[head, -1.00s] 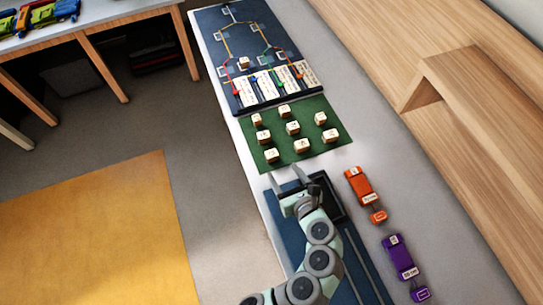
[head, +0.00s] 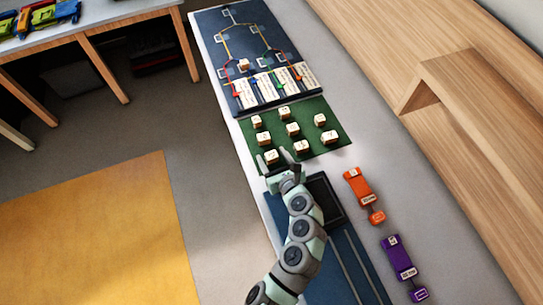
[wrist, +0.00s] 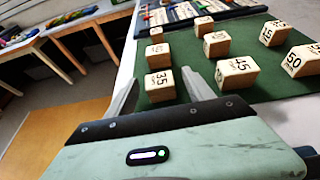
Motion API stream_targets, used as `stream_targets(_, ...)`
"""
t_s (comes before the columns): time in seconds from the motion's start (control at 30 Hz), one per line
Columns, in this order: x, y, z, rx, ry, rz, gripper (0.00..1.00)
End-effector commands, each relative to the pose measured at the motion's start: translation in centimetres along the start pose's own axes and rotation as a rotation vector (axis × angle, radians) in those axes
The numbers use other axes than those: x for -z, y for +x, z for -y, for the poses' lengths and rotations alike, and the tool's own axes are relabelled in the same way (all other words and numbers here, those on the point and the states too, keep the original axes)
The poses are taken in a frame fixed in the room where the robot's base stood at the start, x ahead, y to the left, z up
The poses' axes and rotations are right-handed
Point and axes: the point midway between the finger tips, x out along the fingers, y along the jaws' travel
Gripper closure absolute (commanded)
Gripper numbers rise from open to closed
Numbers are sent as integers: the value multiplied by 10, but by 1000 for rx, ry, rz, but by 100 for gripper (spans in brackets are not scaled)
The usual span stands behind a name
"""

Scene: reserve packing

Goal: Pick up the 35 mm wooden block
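The 35 mm block (wrist: 160,86) is a pale wooden cube marked 35, at the near left of the green mat (wrist: 272,86) in the wrist view. In the head view the block (head: 271,157) sits at the mat's near left corner. My gripper (wrist: 161,78) is open, its two fingers apart and pointing toward the block. In the wrist view the block shows between the fingertips. In the head view my gripper (head: 273,158) is at the near edge of the mat. I cannot tell whether the fingers reach beside the block or touch it.
A block marked 45 (wrist: 237,73) stands just right of the right finger. One marked 50 (wrist: 302,62) and several others share the mat. A dark board with coloured lines (head: 245,55) lies beyond. Orange (head: 362,190) and purple (head: 398,260) vehicles stand on the right.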

Motion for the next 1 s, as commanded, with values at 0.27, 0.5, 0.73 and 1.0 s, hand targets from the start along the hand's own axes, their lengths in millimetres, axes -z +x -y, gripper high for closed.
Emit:
stream_targets(0.27, 0, 0, 0, 0, -1, 0, 61)
stream_targets(0.5, 0, 0, 0, -1, -1, -1, 81)
stream_targets(0.73, 0, 0, 0, -1, -1, -1, 100)
stream_targets(1.0, 0, 0, 0, -1, -1, -1, 100)
